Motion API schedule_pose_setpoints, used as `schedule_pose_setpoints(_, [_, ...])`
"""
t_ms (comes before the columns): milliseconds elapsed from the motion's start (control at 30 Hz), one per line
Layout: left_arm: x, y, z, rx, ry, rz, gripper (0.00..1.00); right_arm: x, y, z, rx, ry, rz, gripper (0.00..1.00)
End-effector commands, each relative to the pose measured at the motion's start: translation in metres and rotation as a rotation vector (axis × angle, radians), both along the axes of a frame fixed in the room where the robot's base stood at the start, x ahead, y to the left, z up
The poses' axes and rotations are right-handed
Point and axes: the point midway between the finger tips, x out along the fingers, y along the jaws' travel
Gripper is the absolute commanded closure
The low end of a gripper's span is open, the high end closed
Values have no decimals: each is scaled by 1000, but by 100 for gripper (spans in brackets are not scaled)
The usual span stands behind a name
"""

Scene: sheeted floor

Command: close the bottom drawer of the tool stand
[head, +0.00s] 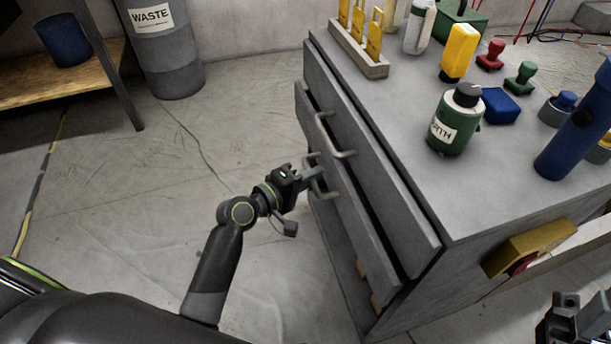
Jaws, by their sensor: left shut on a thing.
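The grey tool stand (455,205) fills the right half of the head view. Its top drawer (385,180) has a bar handle. Below it, the bottom drawer (347,205) stands out a little from the stand, its front reaching left of the top one. My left gripper (312,174) is shut on the bottom drawer's handle (320,190), on the stand's left side. The fingertips are partly hard to make out against the handle. My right gripper (573,322) is at the lower right corner, cut by the frame edge; its jaws are unclear.
On the stand top are a green bottle (455,120), a blue cylinder (578,125), stamps and a rack (358,55). A yellow box (528,248) is on its near side. A waste drum (165,50) and wooden bench (60,75) are at the back left. The floor left is clear.

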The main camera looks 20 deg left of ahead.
Motion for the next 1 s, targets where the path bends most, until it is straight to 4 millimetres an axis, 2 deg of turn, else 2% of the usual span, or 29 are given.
schedule_pose_setpoints(200, [15, -23, 1, -1, 1, -1, 100, 2, 2, 6, -19, 12, -10, 52])
schedule_pose_setpoints(500, [17, -25, 1, -1, -1, -2, 100, 2, 2, 4, -28, 20, -9, 52])
schedule_pose_setpoints(533, [17, -25, 1, -1, -1, -2, 85, 2, 2, 4, -28, 20, -9, 52])
schedule_pose_setpoints(700, [16, -25, 1, -1, -1, -2, 66, 2, 2, 5, -27, 20, -9, 52])
schedule_pose_setpoints(1000, [15, -24, 1, 1, 0, -1, 66, 2, 2, 5, -20, 18, -11, 52])
